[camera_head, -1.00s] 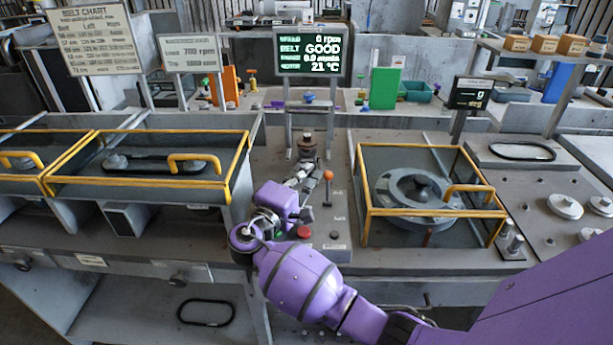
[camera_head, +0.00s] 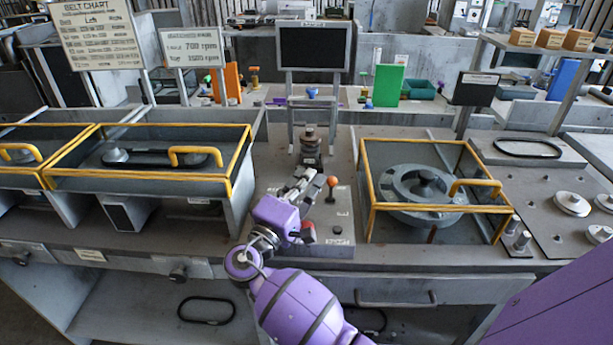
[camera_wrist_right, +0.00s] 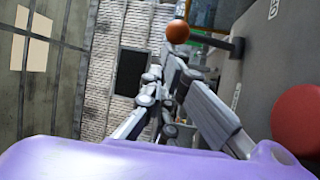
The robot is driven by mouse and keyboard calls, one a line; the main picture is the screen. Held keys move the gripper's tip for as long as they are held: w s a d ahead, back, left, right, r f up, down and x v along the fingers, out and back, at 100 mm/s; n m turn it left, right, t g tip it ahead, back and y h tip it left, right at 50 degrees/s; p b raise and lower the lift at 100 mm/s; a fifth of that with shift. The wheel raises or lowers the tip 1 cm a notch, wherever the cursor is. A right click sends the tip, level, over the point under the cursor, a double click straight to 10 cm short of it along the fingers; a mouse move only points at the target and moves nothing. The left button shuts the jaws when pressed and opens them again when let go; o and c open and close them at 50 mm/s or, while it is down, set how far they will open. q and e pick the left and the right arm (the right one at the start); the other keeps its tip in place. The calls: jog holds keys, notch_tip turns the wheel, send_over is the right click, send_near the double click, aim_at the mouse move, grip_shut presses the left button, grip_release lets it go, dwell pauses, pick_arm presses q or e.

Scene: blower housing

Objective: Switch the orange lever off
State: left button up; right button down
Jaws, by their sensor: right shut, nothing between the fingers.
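The orange lever (camera_head: 332,181) is a dark stem with an orange ball knob on the control panel at the centre of the bench. Its knob also shows in the right wrist view (camera_wrist_right: 178,32), just beyond the fingertips. My right gripper (camera_head: 314,179) is shut and empty, just left of the knob. In the right wrist view its closed fingers (camera_wrist_right: 172,62) point toward the knob; I cannot tell if they touch it. My left gripper is not in view.
A red button (camera_wrist_right: 299,120) is beside the right gripper, partly hidden in the head view. A yellow-framed guard (camera_head: 408,208) encloses the round housing to the right. Another yellow guard (camera_head: 150,180) stands left. The monitor (camera_head: 314,47) and small display (camera_head: 474,89) are dark.

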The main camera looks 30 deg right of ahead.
jog(key=shift+s+f, duration=0.1)
jog(key=shift+s, duration=0.1)
jog(key=shift+a, duration=0.1)
jog(key=shift+s+a, duration=0.1)
jog(key=shift+a, duration=0.1)
jog(key=v, duration=1.1)
jog(key=shift+s+a, duration=0.15)
jog(key=shift+a, duration=0.1)
jog(key=shift+f, duration=0.1)
